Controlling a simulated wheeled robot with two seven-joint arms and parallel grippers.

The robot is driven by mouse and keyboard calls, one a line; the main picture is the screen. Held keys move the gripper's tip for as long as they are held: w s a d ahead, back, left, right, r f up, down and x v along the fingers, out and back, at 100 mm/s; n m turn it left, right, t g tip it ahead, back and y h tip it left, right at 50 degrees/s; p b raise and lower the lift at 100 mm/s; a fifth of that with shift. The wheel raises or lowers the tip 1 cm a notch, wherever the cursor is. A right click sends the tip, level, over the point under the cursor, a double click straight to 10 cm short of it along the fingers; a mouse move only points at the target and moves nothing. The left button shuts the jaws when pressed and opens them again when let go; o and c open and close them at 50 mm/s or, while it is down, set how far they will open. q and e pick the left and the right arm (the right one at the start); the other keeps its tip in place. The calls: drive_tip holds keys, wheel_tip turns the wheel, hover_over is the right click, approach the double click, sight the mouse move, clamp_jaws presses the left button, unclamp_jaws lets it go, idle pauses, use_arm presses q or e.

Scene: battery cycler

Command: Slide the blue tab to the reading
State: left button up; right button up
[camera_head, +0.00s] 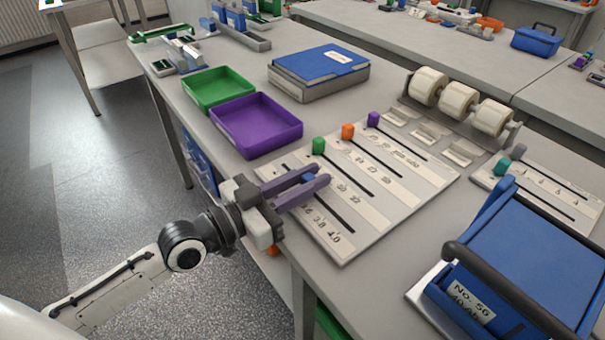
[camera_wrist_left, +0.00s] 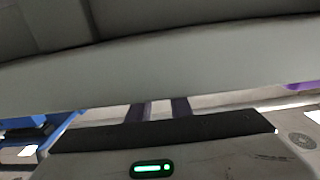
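The blue tab (camera_head: 308,179) is at the upper-left end of the nearest slot on the grey-white scale board (camera_head: 398,210). Printed readings 3.6, 3.8 and 4.0 (camera_head: 321,224) run beside that slot. My left gripper (camera_head: 312,181) reaches in from the left, with its two purple-grey fingers on either side of the tab. The narrow gap looks filled by the tab, so it seems shut on it; the fingers hide part of it. In the left wrist view the fingers (camera_wrist_left: 160,109) show close together, but the tab is hidden. My right gripper is not in view.
Green (camera_head: 318,146), orange (camera_head: 347,131) and purple (camera_head: 373,119) tabs stand at the upper ends of neighbouring slots. A purple tray (camera_head: 258,141) lies behind the gripper. A blue case (camera_head: 530,270) stands at right, and white rolls (camera_head: 459,101) behind the board.

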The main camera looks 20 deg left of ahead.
use_arm(q)
drive_tip(key=o, duration=0.4)
drive_tip(key=shift+f, duration=0.1)
drive_tip(key=shift+c, duration=0.2)
drive_tip(key=shift+a, duration=0.1)
drive_tip(key=v, duration=0.8)
drive_tip(key=shift+s, duration=0.25)
drive_tip(key=shift+v, duration=0.9)
